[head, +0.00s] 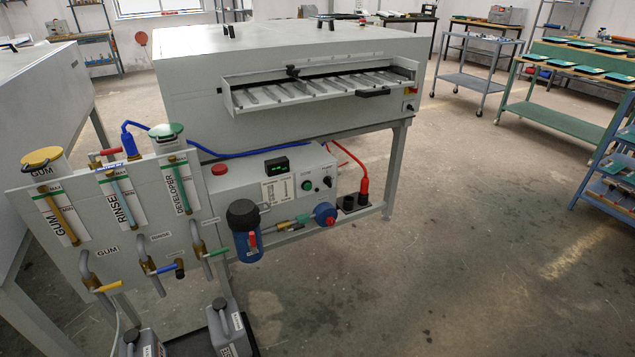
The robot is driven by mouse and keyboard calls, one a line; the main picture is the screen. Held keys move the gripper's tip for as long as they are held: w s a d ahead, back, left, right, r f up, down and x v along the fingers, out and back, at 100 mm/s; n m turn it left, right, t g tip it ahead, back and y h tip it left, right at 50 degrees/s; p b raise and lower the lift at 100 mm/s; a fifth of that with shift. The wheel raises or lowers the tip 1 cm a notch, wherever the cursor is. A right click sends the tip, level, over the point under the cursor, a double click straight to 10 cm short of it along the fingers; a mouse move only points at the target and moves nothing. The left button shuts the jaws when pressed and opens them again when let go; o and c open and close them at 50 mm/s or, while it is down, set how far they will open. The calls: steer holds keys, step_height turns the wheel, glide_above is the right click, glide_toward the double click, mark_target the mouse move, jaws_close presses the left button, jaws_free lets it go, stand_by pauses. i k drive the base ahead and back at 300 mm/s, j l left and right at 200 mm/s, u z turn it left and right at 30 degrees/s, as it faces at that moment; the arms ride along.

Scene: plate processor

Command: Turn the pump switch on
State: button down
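A grey control box (272,190) sits under the plate processor (290,80), at the middle of the head view. Its front carries a green round button (306,185) and a black rotary knob (327,182), each with a small label too small to read. A red button (219,169) is on its left end and a lit green display (277,166) near its top. I cannot tell from the labels which control is the pump switch, nor the knob's setting. My gripper is not in view.
A panel (150,235) with gum, rinse and developer tanks and valves stands left of the box. A blue filter housing (246,235) and blue pump fitting (325,214) stick out below the controls. Grey jugs (230,325) stand low in front. The floor (450,250) at right is clear.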

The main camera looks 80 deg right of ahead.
mark_target(328, 181)
steer(key=k+l+z, duration=0.15)
steer(key=l+z, duration=0.2)
steer(key=l, duration=0.6)
steer(key=l+z, duration=0.35)
steer(key=l, duration=0.55)
steer(key=i+l+z, duration=0.1)
steer(key=l+z, duration=0.3)
steer(key=l, duration=0.55)
